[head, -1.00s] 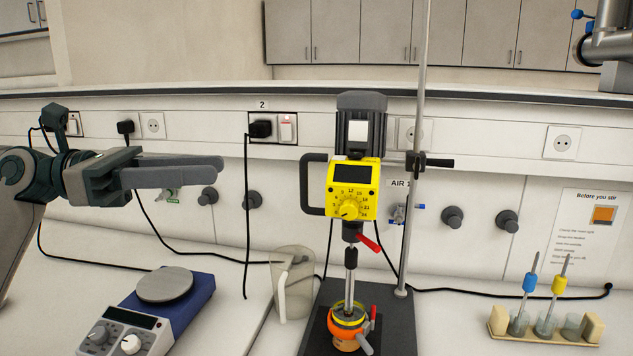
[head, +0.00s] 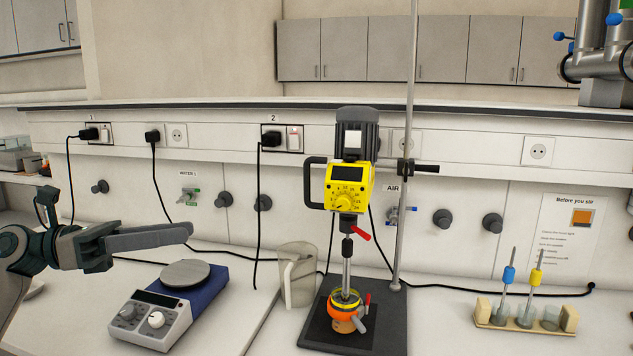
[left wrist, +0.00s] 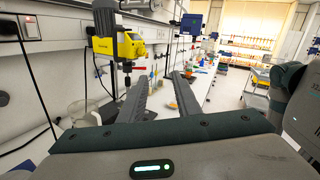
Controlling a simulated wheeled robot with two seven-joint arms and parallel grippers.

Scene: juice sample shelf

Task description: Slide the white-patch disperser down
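The disperser (head: 349,186) has a yellow control head with a dial, a dark motor with a white patch (head: 352,139), and a black loop handle (head: 315,183) on its left. It hangs upright beside a stand rod (head: 408,100), with a dark clamp and lever (head: 417,168) at the rod. Its shaft reaches down to a vessel in an orange holder (head: 346,309) on the black base. My left gripper (head: 188,233) is left of the disperser, apart from it. The left wrist view shows its fingers (left wrist: 160,76) spread and empty, with the disperser (left wrist: 118,46) beyond them. My right gripper is not visible.
A blue-and-white hotplate (head: 170,305) sits below my left gripper. A clear jug (head: 297,275) stands left of the stand base (head: 372,337). A rack (head: 525,318) with blue- and yellow-collared tools is at right. Cables hang along the wall.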

